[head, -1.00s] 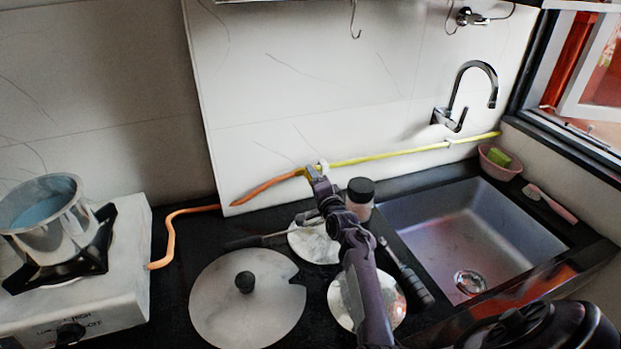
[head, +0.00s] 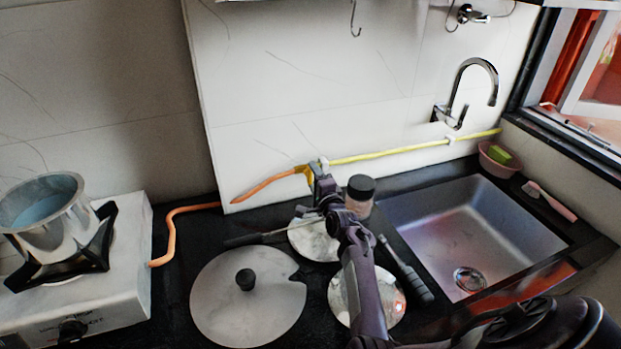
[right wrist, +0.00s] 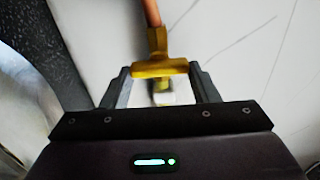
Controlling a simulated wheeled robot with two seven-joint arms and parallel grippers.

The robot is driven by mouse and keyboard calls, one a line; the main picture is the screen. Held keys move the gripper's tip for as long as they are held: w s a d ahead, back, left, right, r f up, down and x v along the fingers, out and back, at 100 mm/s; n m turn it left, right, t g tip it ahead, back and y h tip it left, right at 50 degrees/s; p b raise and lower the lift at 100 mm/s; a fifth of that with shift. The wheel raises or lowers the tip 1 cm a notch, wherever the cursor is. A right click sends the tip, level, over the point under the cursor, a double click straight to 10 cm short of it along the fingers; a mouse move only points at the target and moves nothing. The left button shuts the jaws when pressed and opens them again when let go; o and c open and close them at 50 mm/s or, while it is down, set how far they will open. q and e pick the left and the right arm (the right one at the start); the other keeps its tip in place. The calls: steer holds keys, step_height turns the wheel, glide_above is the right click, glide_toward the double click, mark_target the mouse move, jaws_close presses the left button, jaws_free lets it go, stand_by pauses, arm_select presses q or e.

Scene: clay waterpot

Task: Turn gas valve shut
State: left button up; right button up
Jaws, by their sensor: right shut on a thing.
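The yellow gas valve (right wrist: 160,68) shows in the right wrist view between the two fingers of my right gripper (right wrist: 160,75). Its flat handle lies across the line of the pipe and spans from finger to finger. In the head view, a small part of the valve (head: 309,177) shows at the wall, where the orange hose (head: 265,187) meets the yellow pipe (head: 400,152). My right gripper (head: 319,170) is shut on the valve handle there and hides part of it. My left gripper is not in view.
A stove (head: 110,285) with a steel pot (head: 62,215) stands at the left. A lid (head: 225,300), round plates (head: 345,295) and a dark-capped jar (head: 359,205) sit on the black counter near my right arm. A sink (head: 470,230) is at the right.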

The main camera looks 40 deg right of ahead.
steer(key=o, duration=0.6)
steer(key=shift+w+a+r, duration=0.2)
steer(key=shift+w+a, duration=0.05)
steer(key=shift+a, duration=0.2)
steer(key=shift+o, duration=1.3)
steer(key=shift+w+a, duration=0.1)
steer(key=shift+w, duration=0.05)
steer(key=shift+o, duration=0.6)
steer(key=shift+f, duration=0.15)
steer(key=shift+s+d, duration=0.2)
steer(key=shift+s, duration=0.3)
steer(key=v, duration=0.6)
steer(key=shift+s+a+b, duration=0.3)
steer(key=shift+s+a, duration=0.05)
